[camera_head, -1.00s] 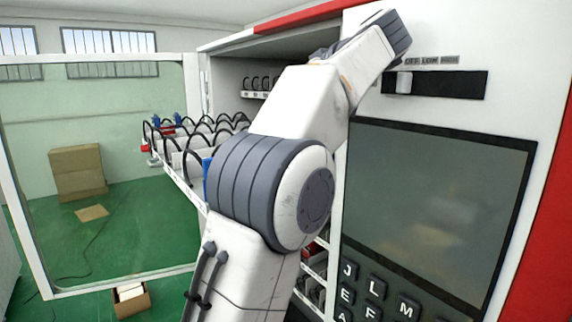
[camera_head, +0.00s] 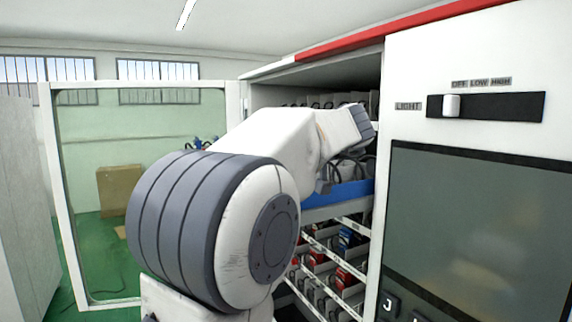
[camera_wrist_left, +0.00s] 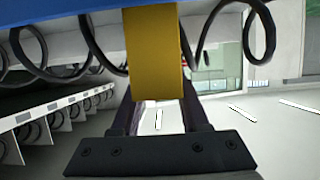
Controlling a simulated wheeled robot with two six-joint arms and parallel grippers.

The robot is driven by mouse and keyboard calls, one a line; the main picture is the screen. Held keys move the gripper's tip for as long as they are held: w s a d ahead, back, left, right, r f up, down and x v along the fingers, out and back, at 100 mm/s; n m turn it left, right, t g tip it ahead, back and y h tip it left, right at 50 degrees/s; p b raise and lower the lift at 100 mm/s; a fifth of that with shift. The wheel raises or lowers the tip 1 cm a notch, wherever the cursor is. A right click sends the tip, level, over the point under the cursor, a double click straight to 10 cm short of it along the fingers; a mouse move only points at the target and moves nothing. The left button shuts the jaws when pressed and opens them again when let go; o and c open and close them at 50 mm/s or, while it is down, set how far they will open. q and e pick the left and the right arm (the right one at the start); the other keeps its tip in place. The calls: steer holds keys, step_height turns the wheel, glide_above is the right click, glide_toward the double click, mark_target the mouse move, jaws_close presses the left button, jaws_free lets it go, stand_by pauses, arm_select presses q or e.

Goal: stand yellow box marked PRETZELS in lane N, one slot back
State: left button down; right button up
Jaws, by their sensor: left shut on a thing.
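In the left wrist view the yellow box (camera_wrist_left: 155,50) stands between the fingers of my left gripper (camera_wrist_left: 158,92), which is shut on it. No lettering shows on the side in view. Black wire coils (camera_wrist_left: 97,45) lie on both sides of the box, close to it. A blue edge (camera_wrist_left: 50,15) runs along the top of that view. In the head view my left arm hides the gripper and the box. A blue-fronted shelf (camera_head: 340,194) with dark coils shows past the arm. The lane letters cannot be read. My right gripper is not in view.
The glass door (camera_head: 130,190) stands open at left. Lower shelves (camera_head: 335,260) hold red and other items. The control panel (camera_head: 470,230) with a light slider (camera_head: 451,105) is at right. A cardboard box (camera_head: 118,188) sits on the green floor.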

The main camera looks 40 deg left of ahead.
arm_select(q)
steer(key=shift+f, duration=0.25)
steer(key=shift+f, duration=0.15)
steer(key=shift+c, duration=2.1)
jaws_free()
steer(key=b+v, duration=0.2)
steer(key=v, duration=1)
